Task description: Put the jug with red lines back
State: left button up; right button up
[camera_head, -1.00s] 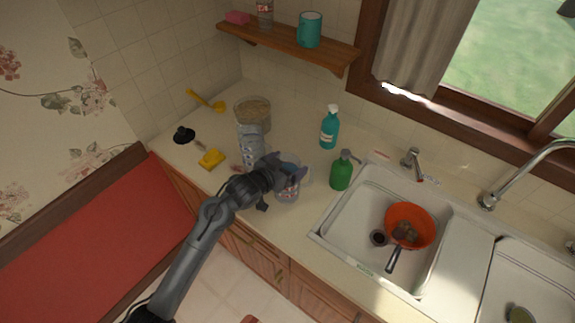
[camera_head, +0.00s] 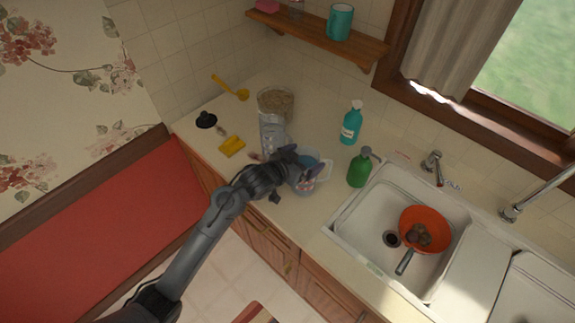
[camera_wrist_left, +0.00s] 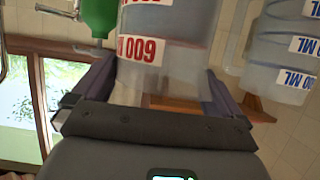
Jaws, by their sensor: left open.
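The clear jug with red lines (camera_head: 306,186) stands on the counter left of the sink. In the left wrist view the jug (camera_wrist_left: 165,50) fills the space between my fingers, and its red print appears upside down. My left gripper (camera_head: 308,168) is open, with a finger on either side of this jug; I cannot tell if they touch it. It also shows in the left wrist view (camera_wrist_left: 163,88). A similar jug with blue lines (camera_head: 271,138) stands just behind to the left, and at the right of the wrist view (camera_wrist_left: 284,50). My right gripper is not in view.
A green soap bottle (camera_head: 359,170) stands close to the right of the jug, with a teal spray bottle (camera_head: 351,126) behind. A sink (camera_head: 350,232) holds an orange colander (camera_head: 437,218). A wooden shelf (camera_head: 310,36) with a teal mug (camera_head: 340,21) hangs above.

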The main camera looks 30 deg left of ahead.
pick_arm(q)
jog(key=p+v, duration=0.1)
jog(key=v, duration=0.9)
jog(key=s+f+g+y, duration=0.1)
jog(key=s+f+g, duration=0.3)
jog(key=s, duration=1)
jog(key=s+f+n+g+y, duration=0.1)
jog(key=s+f+g, duration=0.4)
jog(key=s, duration=0.9)
notch_tip(320, 180, down, 3)
jog(key=shift+f+y, duration=0.25)
jog(key=shift+y, duration=0.55)
jog(key=shift+w+d, duration=0.1)
jog(key=shift+d, duration=0.05)
notch_tip(320, 180, up, 22)
jog(key=p, duration=2.2)
